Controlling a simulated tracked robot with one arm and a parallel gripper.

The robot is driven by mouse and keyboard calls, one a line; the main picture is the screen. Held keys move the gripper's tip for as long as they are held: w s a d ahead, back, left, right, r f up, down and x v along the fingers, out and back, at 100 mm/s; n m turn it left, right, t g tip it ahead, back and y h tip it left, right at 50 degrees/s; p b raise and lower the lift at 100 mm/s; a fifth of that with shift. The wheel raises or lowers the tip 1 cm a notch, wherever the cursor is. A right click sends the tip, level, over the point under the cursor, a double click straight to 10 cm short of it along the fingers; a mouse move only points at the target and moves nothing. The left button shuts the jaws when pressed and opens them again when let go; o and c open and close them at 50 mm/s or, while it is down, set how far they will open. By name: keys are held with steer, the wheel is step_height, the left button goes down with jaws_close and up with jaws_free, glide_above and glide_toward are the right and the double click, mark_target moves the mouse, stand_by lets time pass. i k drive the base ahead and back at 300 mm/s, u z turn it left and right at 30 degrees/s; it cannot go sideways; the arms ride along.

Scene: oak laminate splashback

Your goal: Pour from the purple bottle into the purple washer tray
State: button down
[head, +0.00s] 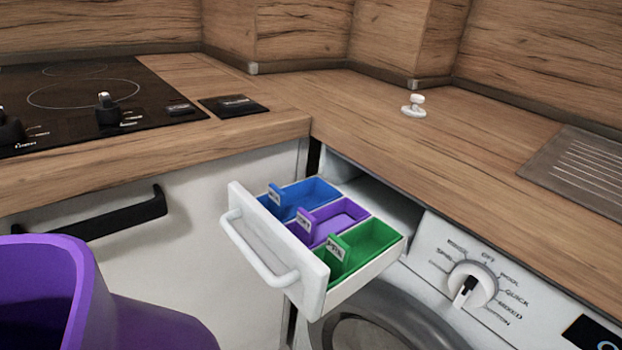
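The purple bottle (150,325) fills the lower left corner of the head view, very close to the camera. Its wide open mouth shows at the left, and the inside looks dark; I cannot tell its contents. The washer drawer (265,252) is pulled out below the counter, with a white front and handle. It holds three trays side by side: blue (312,190), purple (345,212) in the middle, and green (375,240). The purple tray looks empty. The bottle is apart from the drawer, to its left and nearer. My gripper is not visible.
The wooden counter (400,150) runs above the drawer, with a small white knob (413,105) on it. A black hob (90,95) is at the left. A black cabinet handle (90,222) sticks out left of the drawer. The washer dial (472,285) is at the right.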

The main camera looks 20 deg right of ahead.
mark_target(312, 229)
steer(key=z, duration=0.05)
steer(key=i, duration=0.85)
steer(key=u, duration=0.15)
